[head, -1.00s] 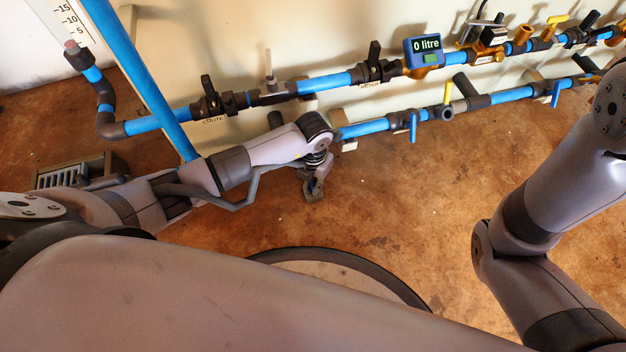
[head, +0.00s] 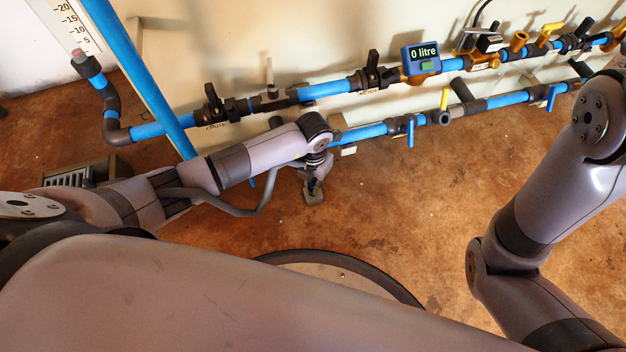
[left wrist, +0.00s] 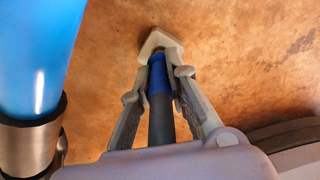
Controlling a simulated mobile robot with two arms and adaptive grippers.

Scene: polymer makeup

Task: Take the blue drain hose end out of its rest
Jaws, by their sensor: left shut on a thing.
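The blue drain hose end (left wrist: 159,78) lies between the two fingers of my left gripper (left wrist: 160,72) in the left wrist view, with a dark hose part (left wrist: 160,122) behind it. The fingers are closed on its sides. Its tip meets a pale grey block (left wrist: 160,43), which looks like its rest; how deep it sits there cannot be told. In the head view my left gripper (head: 315,187) is low beside the pipework, with the pale block (head: 313,198) at its tip. My right gripper is out of view.
Blue pipes (head: 328,87) with valves run along the pale wall panel, with a 0 litre meter (head: 421,59). A thick blue pipe (left wrist: 38,55) is close on the left in the wrist view. A floor grate (head: 70,178) is at left. Brown floor at centre right is clear.

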